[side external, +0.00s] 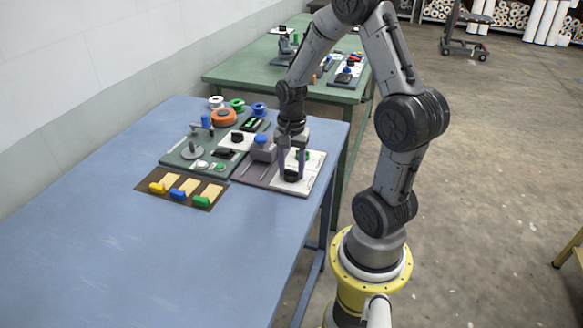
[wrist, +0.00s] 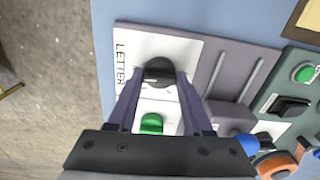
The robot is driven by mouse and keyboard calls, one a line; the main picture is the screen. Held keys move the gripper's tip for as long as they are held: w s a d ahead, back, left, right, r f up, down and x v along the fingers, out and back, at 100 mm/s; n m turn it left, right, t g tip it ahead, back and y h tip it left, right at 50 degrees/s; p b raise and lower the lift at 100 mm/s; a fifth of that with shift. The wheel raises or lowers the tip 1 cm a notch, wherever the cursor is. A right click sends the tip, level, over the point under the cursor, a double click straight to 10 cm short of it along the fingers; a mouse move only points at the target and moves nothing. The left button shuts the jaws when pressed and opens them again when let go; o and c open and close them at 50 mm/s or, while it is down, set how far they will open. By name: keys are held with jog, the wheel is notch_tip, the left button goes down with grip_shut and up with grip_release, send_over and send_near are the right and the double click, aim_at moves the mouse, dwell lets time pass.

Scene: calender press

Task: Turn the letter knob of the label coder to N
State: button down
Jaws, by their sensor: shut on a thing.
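The label coder (side external: 258,178) is a grey-mauve board with a white panel at the right end of the bench devices. In the wrist view the panel (wrist: 190,48) reads "LETTER". The black letter knob (wrist: 159,70) sits on that panel, and it also shows in the side view (side external: 291,175). My gripper (wrist: 160,80) points down over the panel with its two fingers on either side of the knob, shut on it. The letter the knob points to cannot be read. A green button (wrist: 151,123) sits on the same panel, close to the gripper's body.
A grey block (side external: 263,149) and slots (wrist: 228,75) lie beside the panel. A green board with a blue-handled lever (side external: 206,122), an orange ring (side external: 223,117) and spools is to the left. Yellow, blue and green blocks sit in a brown tray (side external: 212,205). The front of the blue table (side external: 150,260) is clear.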

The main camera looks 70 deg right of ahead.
aim_at(292, 170)
jog(key=shift+r+m, duration=0.1)
jog(key=shift+m, duration=0.3)
jog(key=shift+c, duration=1.6)
grip_release()
notch_tip(292, 170, up, 14)
